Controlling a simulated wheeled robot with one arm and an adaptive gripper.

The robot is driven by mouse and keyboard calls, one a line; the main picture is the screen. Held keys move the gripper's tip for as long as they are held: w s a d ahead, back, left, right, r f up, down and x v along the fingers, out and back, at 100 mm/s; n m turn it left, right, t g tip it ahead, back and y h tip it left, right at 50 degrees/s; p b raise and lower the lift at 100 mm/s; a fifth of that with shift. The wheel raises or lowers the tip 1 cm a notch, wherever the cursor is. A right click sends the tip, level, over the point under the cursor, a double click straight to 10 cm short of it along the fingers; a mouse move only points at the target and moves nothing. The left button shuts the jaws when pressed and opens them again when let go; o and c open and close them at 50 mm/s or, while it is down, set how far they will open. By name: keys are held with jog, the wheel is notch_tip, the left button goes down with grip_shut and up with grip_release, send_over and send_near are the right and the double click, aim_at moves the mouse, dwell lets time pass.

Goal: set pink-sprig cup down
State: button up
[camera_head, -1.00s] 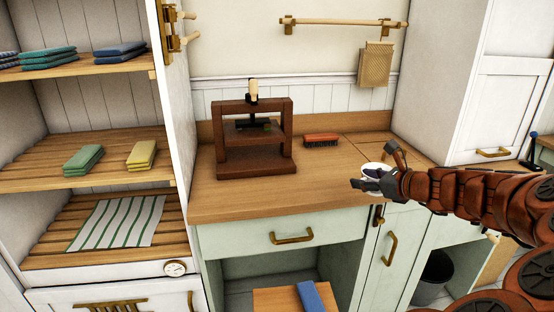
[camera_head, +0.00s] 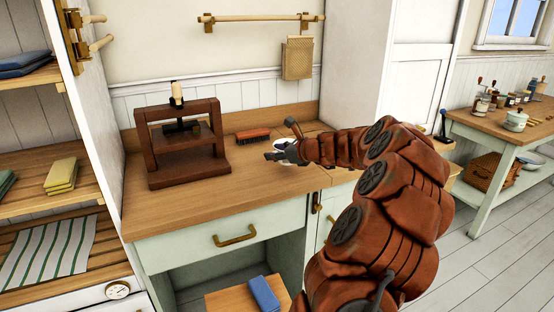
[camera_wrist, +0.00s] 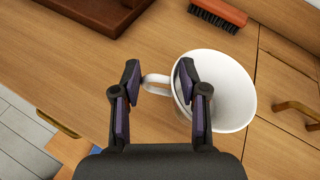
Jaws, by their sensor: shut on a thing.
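The cup (camera_wrist: 232,92) is white, and no pink sprig shows on the side I see. In the wrist view its open mouth faces right and its handle (camera_wrist: 157,84) points left between my fingers. My gripper (camera_wrist: 160,100) is shut on the cup at its handle side. In the head view my gripper (camera_head: 272,156) is over the right part of the wooden counter (camera_head: 205,205), with the cup (camera_head: 281,142) mostly hidden behind it. I cannot tell whether the cup's base touches the counter.
A red-brown brush (camera_head: 253,134) lies just behind and left of the cup. A dark wooden press (camera_head: 182,143) stands further left. The counter's front middle is clear. A tall white cabinet (camera_head: 345,60) stands to the right, and open shelves (camera_head: 40,185) are at the left.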

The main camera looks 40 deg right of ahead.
jog(key=shift+w+d, duration=0.2)
jog(key=shift+w, duration=0.2)
jog(key=shift+f, duration=1.75)
jog(key=shift+f, duration=0.1)
jog(key=o, duration=1.3)
